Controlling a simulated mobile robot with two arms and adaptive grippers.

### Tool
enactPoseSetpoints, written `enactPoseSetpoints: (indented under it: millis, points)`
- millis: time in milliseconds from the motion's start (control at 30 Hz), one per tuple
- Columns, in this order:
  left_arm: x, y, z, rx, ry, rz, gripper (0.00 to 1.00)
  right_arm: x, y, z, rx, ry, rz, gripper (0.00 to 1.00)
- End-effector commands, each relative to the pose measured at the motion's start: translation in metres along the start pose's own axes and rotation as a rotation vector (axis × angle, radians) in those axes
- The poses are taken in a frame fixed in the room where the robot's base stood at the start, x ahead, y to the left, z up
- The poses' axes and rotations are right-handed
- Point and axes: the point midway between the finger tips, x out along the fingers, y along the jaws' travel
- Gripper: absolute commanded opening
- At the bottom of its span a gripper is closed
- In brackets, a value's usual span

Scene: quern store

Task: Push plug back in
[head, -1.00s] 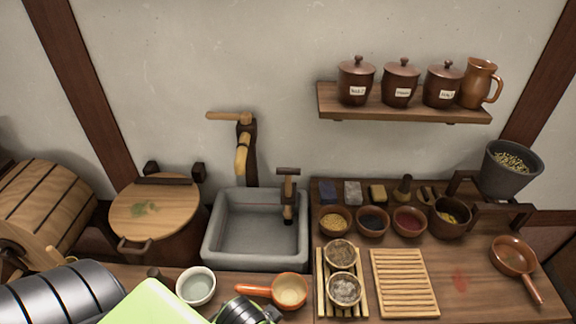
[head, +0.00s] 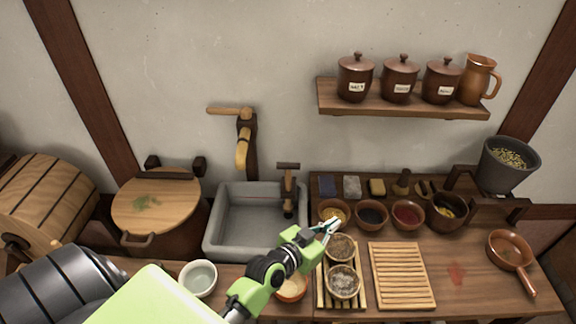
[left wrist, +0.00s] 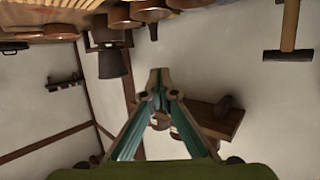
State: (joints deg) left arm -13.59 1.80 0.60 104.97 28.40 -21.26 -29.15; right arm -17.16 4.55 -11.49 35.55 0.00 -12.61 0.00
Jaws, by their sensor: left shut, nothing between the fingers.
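A T-shaped wooden piece (head: 288,190) with a dark crossbar stands upright at the right side of the grey stone sink (head: 213,232); it may be the plug, but I cannot tell for sure. It also shows in the left wrist view (left wrist: 290,25), upside down at the upper right. A wooden tap (head: 243,145) with a lighter spout and side handle is on the wall behind the sink. My left gripper (head: 334,225) is shut and empty, its tips in front of the yellow-grain bowl, right of the T-shaped piece. It shows in the wrist view (left wrist: 158,75). My right gripper is out of view.
Several small bowls, including a dark one (head: 372,215), line the counter right of the sink. A wall shelf (head: 400,105) holds lidded jars and a jug. A lidded barrel (head: 157,207) stands left of the sink.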

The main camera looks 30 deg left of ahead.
Motion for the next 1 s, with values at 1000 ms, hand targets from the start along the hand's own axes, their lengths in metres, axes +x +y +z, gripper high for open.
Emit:
enactPoseSetpoints:
  millis: [1000]
  points:
    - [0.008, -0.184, -0.033, -0.081, 0.419, -0.729, 0.00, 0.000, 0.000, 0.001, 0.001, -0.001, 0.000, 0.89]
